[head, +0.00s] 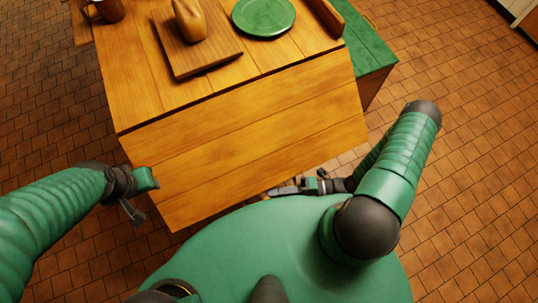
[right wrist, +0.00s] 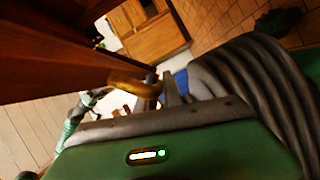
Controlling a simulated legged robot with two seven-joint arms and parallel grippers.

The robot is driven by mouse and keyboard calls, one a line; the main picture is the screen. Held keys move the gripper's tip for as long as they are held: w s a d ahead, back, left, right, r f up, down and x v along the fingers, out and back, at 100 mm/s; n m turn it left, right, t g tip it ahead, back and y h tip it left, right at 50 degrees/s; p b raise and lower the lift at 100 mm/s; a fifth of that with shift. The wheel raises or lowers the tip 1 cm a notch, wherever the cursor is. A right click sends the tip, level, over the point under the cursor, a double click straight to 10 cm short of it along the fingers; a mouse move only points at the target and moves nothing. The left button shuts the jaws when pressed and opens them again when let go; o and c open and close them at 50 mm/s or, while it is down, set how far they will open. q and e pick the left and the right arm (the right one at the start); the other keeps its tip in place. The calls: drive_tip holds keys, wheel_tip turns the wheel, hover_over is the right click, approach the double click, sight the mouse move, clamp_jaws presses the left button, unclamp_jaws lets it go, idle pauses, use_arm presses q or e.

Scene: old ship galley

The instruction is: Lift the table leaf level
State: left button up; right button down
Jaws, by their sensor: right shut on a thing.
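The table leaf (head: 250,132) is the planked wooden panel on the near side of the table (head: 130,85), with a dark seam between them. From above I cannot tell exactly how far it tilts. My right gripper (head: 285,189) is at the leaf's near edge, partly hidden. In the right wrist view its jaws are shut on a curved, brass-coloured handle (right wrist: 135,88) below dark wood that looks like the leaf's underside. My left gripper (head: 142,196) is beside the leaf's left edge, near its front corner; its jaw opening is not clear.
On the tabletop are a cutting board (head: 225,50) with a loaf (head: 189,20), a green plate (head: 263,15), a mug (head: 110,10) and a wooden object (head: 324,16) at the right edge. A green-topped chest (head: 362,45) stands right of the table. Tiled floor (head: 470,190) is clear at right.

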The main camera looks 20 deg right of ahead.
drive_tip(key=s+r+m+g+p, duration=0.1)
drive_tip(key=s+r+p, duration=0.3)
drive_tip(key=r+p, duration=0.5)
drive_tip(key=s+r+m+g+h+p, duration=0.1)
drive_tip(key=s+r+m+p, duration=0.2)
drive_tip(key=r+p, duration=0.6)
drive_tip(key=shift+s+d+r+m+g+h, duration=0.15)
drive_tip(key=shift+s+r+m+g+h, duration=0.25)
drive_tip(key=shift+r, duration=2.15)
drive_tip(key=c, duration=1.8)
unclamp_jaws()
drive_tip(key=shift+o, duration=0.2)
drive_tip(key=shift+w+f, duration=0.1)
drive_tip(key=shift+d, duration=0.1)
drive_tip(key=v, duration=1.6)
drive_tip(key=shift+s+d+b, duration=0.25)
drive_tip(key=shift+d+b, duration=0.15)
drive_tip(key=shift+d, duration=0.05)
